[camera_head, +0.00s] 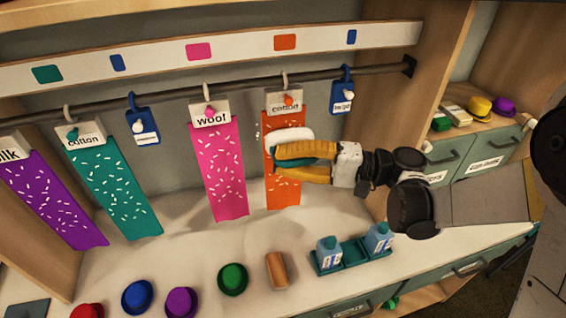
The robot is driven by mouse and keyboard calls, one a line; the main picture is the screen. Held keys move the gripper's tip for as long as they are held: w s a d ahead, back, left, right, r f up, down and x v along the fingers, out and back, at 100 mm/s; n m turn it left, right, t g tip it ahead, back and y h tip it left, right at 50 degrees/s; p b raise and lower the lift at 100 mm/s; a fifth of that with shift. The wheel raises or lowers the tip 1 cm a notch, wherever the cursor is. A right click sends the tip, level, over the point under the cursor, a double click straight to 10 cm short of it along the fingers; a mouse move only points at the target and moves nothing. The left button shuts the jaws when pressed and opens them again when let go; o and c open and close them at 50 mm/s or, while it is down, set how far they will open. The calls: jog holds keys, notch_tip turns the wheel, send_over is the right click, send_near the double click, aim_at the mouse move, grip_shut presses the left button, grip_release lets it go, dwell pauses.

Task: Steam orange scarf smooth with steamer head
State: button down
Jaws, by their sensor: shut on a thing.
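The orange scarf (283,197) hangs from the rail under a white card reading "cotton" (286,104), with pale flecks on it. My gripper (279,162) reaches in from the right, in front of the scarf's middle. Its yellow fingers are shut on the steamer head (291,136), a white and teal piece. The steamer head overlaps the upper scarf in this view; I cannot tell whether it touches the cloth. The fingers and steamer head hide the scarf's middle. Small white specks show just left of the steamer head.
The pink "wool" scarf (218,175) hangs left of the orange one, with teal (118,190) and purple (50,205) scarves beyond. Blue tags (343,96) hang on the rail (235,84). Below are hats (232,279), a brown roll (277,269) and a bottle tray (354,254).

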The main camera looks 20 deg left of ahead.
jog(key=shift+w+a, duration=0.25)
jog(key=shift+w, duration=0.15)
notch_tip(320, 180, down, 19)
jog(key=b, duration=1.6)
jog(key=shift+b, duration=0.4)
dwell(0.6)
jog(key=shift+f, duration=0.1)
dwell(1.3)
jog(key=s+d+b, duration=0.1)
jog(key=s+d, duration=0.7)
jog(key=s, duration=0.5)
